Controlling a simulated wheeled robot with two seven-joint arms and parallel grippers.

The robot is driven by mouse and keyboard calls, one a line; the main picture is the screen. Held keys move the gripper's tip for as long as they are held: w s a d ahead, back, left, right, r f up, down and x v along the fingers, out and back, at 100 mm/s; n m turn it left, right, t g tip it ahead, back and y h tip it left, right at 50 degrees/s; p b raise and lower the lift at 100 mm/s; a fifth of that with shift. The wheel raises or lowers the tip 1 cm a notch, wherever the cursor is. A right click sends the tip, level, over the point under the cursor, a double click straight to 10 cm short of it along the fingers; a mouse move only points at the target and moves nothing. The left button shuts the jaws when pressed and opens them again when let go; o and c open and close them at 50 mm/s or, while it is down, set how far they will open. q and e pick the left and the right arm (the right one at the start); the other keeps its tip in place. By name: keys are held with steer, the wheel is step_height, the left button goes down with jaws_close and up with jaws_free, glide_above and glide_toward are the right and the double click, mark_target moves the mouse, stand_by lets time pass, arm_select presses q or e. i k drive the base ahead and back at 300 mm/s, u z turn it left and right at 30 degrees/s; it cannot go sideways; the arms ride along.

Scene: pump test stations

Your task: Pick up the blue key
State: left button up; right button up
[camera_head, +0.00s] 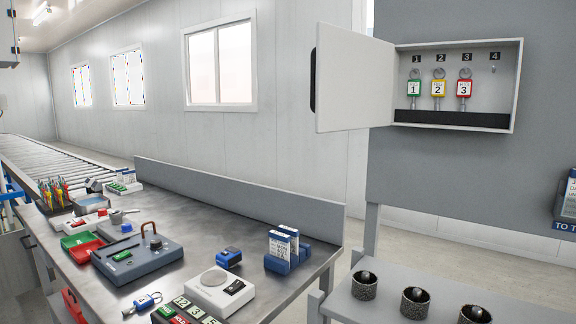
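The blue key (143,301) lies on the metal workbench (190,232) near its front edge, with a blue tag, a ring at its right end and a dark part at its left end. It lies left of a white device with a round plate (213,285). The open key cabinet (458,125) on the grey panel holds a green key 1 (414,88), a yellow key 2 (438,89) and a red key 3 (464,89) on hooks. The hook under number 4 (494,69) is empty. Neither of my grippers is in view.
A grey tester with a handle (138,256) stands behind the blue key. A block of numbered green and red tiles (186,311) lies close at its right. A blue device (228,258) and blue-white boxes (283,246) stand farther right. Black cups (415,302) sit on a side shelf.

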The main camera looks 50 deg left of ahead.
mark_target(140, 304)
steer(key=u, duration=2.45)
steer(key=k, duration=0.55)
steer(key=u, duration=1.15)
steer(key=i, duration=1.05)
steer(key=z, duration=2)
